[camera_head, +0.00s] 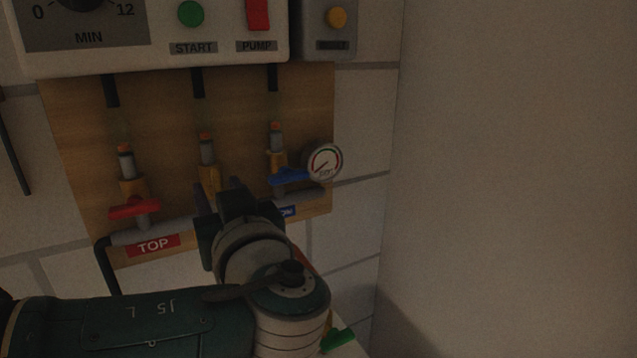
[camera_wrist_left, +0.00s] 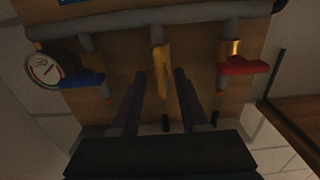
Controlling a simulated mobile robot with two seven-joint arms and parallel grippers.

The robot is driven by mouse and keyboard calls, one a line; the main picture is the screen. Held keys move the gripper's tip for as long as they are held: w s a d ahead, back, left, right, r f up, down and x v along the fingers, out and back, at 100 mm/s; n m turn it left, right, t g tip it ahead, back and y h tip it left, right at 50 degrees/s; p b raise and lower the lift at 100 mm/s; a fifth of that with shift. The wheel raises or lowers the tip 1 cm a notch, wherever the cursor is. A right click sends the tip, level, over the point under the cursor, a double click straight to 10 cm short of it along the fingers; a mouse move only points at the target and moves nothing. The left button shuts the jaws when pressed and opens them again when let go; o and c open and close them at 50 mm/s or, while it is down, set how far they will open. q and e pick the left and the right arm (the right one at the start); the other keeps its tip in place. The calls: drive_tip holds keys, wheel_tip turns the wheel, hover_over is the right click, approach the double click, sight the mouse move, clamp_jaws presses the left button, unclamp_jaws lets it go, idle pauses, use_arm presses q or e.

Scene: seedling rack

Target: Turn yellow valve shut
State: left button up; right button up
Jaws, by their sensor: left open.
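The yellow valve (camera_head: 210,180) is the middle one of three on the wooden board, partly hidden behind my left gripper in the head view. In the left wrist view its yellow handle (camera_wrist_left: 160,68) lies along its own pipe, while the red and blue handles lie crosswise to theirs. My left gripper (camera_head: 218,189) is open in front of the valve. In the left wrist view its two fingers (camera_wrist_left: 160,78) stand on either side of the yellow handle, with visible gaps. My right gripper is in neither view.
The red valve (camera_head: 135,207) is left of the yellow one, above the TOP label. The blue valve (camera_head: 290,176) and a pressure gauge (camera_head: 324,161) are close on the right. A control box (camera_head: 160,55) hangs above. A bare wall (camera_head: 510,150) fills the right side.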

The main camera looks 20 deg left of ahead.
use_arm(q)
clamp_jaws()
idle(0.6)
drive_tip(key=shift+w+d+f+m+b, duration=0.1)
drive_tip(key=shift+m+b, duration=0.45)
drive_tip(key=shift+m, duration=2.4)
drive_tip(key=shift+w+d+f+m+b, duration=0.1)
drive_tip(key=shift+m+b, duration=0.4)
drive_tip(key=shift+m, duration=2.5)
drive_tip(key=shift+w+m+b, duration=0.1)
drive_tip(key=shift+m+b, duration=0.45)
drive_tip(key=shift+m, duration=2.4)
